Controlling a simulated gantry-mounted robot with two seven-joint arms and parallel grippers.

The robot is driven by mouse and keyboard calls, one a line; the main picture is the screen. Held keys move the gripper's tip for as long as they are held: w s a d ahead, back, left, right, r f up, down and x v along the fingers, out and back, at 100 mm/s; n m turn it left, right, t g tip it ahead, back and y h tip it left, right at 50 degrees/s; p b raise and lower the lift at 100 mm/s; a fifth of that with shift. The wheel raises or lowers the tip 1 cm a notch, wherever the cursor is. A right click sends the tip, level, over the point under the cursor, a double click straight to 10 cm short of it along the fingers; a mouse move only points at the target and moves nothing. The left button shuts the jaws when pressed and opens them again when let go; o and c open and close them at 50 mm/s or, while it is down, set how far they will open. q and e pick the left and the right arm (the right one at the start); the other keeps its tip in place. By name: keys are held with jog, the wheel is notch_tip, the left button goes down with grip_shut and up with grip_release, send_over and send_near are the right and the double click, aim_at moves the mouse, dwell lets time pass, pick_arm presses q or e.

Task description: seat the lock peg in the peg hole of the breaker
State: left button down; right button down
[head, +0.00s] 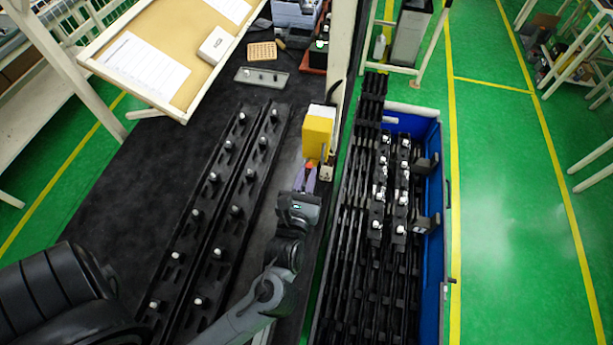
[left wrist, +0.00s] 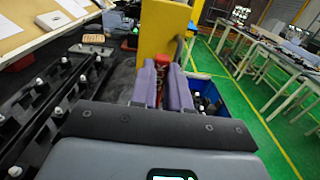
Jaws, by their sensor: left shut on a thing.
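My left gripper (head: 310,173) has purple fingers and is shut on a small red piece, which I take to be the lock peg. The peg shows between the fingers in the left wrist view (left wrist: 160,80). In the head view the fingertips are just below a tall yellow box (head: 318,132), close to it. The box also shows in the left wrist view (left wrist: 158,32), beyond the fingers. A small pale block (head: 326,172) is at its foot. I cannot tell which part is the breaker, and no peg hole is visible. My right gripper is not in view.
Two long black trim strips (head: 210,205) with white clips lie left of the gripper on the dark table (head: 100,185). A blue crate (head: 436,180) full of black trim parts stands to the right. A grey tray (head: 262,78) lies toward the back.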

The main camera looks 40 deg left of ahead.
pick_arm(q)
jog(key=shift+b, duration=0.35)
dwell(0.9)
jog(key=shift+f+b, duration=0.75)
jog(key=shift+b, duration=0.2)
jog(key=shift+r, duration=0.35)
dwell(0.4)
jog(key=shift+d+n+b, duration=0.15)
jog(key=shift+n+b, duration=0.15)
jog(key=shift+b, duration=0.05)
jog(key=shift+d+r+n+g+b, duration=0.1)
jog(key=shift+d+n+g+b, duration=0.05)
jog(key=shift+n+g+b, duration=0.15)
dwell(1.1)
